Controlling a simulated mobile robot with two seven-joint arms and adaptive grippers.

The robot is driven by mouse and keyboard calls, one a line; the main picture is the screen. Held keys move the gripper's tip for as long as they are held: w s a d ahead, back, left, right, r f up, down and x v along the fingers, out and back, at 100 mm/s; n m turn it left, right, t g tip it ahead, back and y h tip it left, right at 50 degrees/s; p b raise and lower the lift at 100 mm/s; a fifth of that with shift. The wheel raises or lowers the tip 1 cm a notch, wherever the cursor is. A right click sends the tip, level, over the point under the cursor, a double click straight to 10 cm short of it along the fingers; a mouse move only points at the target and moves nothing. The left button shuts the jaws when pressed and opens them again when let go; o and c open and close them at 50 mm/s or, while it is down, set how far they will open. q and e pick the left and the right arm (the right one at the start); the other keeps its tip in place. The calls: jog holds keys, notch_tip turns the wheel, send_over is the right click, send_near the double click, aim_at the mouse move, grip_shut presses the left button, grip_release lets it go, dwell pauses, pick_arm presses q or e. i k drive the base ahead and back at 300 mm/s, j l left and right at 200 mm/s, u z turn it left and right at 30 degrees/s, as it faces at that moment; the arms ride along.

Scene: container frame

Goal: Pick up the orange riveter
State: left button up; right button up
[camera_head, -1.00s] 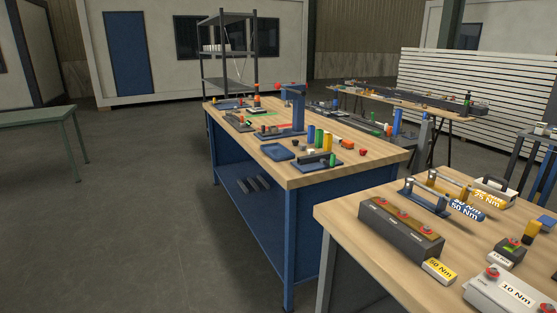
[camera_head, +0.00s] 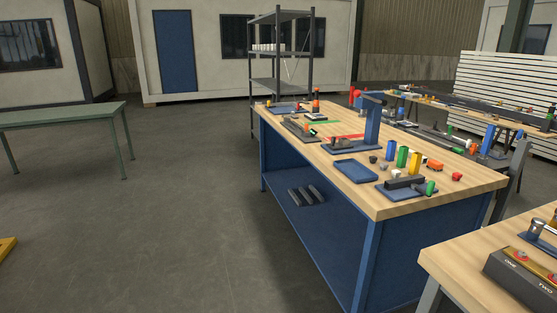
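I cannot surely pick out an orange riveter at this size. A small orange item (camera_head: 434,165) lies toward the right side of the wooden bench top (camera_head: 450,192), beside a yellow cylinder (camera_head: 414,163). An upright item with an orange top (camera_head: 316,96) stands near the far end of the same bench. Neither of my grippers is in view.
The bench has a blue frame and lower shelf (camera_head: 320,235). Another wooden table (camera_head: 455,262) cuts in at the lower right. A green table (camera_head: 60,115) stands at left, a dark shelf rack (camera_head: 281,83) behind. The floor (camera_head: 170,210) between is open.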

aim_at(316, 102)
jog(key=i+j+u, duration=0.3)
jog(key=i, duration=0.3)
jog(key=i+u, duration=0.25)
jog(key=i, duration=3.35)
jog(key=i+z, duration=0.1)
jog(key=i, duration=0.35)
jog(key=i+j+z, duration=0.1)
jog(key=i, duration=0.4)
jog(key=i+j, duration=0.15)
jog(key=i, duration=0.3)
jog(key=i+z, duration=0.25)
jog(key=z, duration=0.15)
jog(key=i+j+z, duration=0.2)
jog(key=z, duration=0.2)
jog(key=i+j+z, duration=0.2)
jog(key=z, duration=0.25)
jog(key=i+j+z, duration=0.1)
jog(key=z, duration=0.35)
jog(key=i+j+z, duration=0.2)
jog(key=z, duration=0.25)
jog(key=i+j+z, duration=0.1)
jog(key=z, duration=0.35)
jog(key=i+j+z, duration=0.1)
jog(key=z, duration=0.35)
jog(key=j+z, duration=0.25)
jog(key=z, duration=0.15)
jog(key=i+j+z, duration=0.1)
jog(key=z, duration=0.35)
jog(key=j, duration=0.1)
